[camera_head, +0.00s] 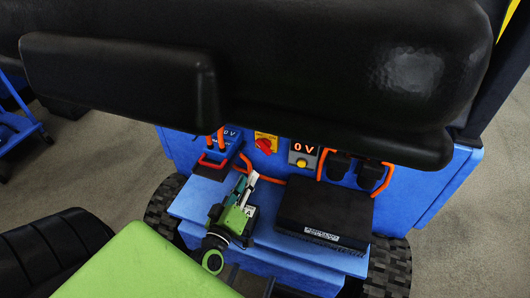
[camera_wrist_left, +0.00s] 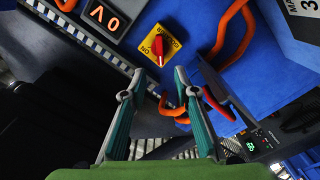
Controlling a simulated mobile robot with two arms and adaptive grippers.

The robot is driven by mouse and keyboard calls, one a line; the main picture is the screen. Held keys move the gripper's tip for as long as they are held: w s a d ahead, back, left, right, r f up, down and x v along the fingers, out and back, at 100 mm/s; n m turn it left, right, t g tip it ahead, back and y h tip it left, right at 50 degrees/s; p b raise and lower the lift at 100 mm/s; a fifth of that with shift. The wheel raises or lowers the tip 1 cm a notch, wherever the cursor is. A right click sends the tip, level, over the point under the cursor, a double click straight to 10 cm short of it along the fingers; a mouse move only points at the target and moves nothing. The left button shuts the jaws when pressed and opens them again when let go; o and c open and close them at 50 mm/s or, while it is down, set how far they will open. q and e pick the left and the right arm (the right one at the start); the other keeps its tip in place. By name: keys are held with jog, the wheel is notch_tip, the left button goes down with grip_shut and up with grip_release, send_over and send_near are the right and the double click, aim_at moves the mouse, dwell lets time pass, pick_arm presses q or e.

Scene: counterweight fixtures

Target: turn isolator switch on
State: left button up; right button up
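The wrist view shows the red knob (camera_wrist_left: 160,48) roughly upright in that picture, with "ON" printed on the plate. My left gripper (camera_head: 248,178) is in front of and below the switch in the head view. In the wrist view its two fingers (camera_wrist_left: 159,80) stand apart with nothing between them, and the knob lies just beyond the tips, apart from them. My right gripper is not in view.
Orange cables (camera_head: 383,178) run beside the switch on both sides. A black box (camera_head: 325,208) sits on the blue shelf right of my left gripper. A red handle (camera_head: 212,161) is at left. Large black padded shapes (camera_head: 120,72) cover the top.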

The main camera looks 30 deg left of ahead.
aim_at(263, 150)
pick_arm(q)
jog(key=x, duration=1.2)
jog(key=shift+w+p, duration=0.25)
jog(key=shift+p, duration=0.05)
grip_shut()
